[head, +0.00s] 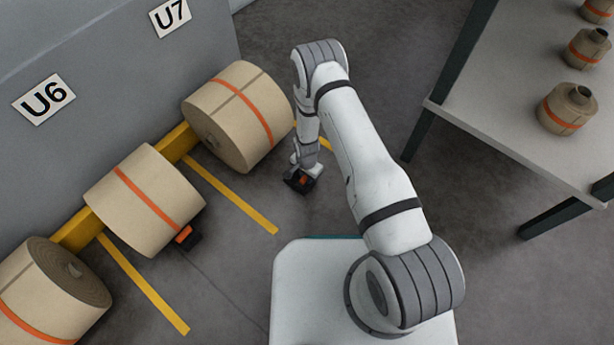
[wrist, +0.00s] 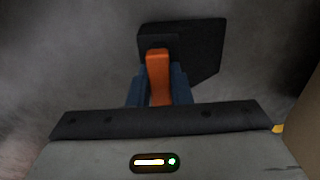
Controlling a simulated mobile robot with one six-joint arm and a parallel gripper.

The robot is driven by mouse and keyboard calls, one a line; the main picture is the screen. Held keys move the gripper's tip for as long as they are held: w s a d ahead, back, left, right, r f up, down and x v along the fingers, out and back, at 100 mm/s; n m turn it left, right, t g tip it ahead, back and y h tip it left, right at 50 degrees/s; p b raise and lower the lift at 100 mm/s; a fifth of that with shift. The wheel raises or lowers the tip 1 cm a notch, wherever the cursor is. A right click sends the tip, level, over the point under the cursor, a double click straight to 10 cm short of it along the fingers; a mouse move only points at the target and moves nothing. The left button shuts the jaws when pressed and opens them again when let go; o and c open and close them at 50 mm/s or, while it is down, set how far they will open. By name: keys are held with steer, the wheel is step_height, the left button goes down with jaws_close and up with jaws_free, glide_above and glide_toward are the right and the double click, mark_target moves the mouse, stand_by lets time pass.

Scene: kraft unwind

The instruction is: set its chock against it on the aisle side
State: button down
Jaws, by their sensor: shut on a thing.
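My gripper (head: 300,172) is shut on a black wedge chock (head: 300,184) with an orange handle. In the wrist view the dark blue fingers (wrist: 159,92) close on the orange handle, and the black chock (wrist: 200,48) extends beyond them over grey floor. The large kraft roll by the U7 sign (head: 258,122), tan with an orange band, lies on its side to the left of the held chock. A gap shows between chock and roll in the head view. A tan surface (wrist: 305,130) shows at the right edge of the wrist view.
A roll by the U6 sign (head: 137,213) has a black and orange chock (head: 190,238) at its aisle side. Another roll (head: 48,290) lies lower left. Yellow floor lines (head: 235,197) separate the bays. A table with small rolls (head: 480,110) stands right.

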steer(key=shift+w+a, duration=0.15)
stand_by(0.3)
steer(key=c, duration=1.3)
jaws_free()
steer(key=shift+o, duration=0.2)
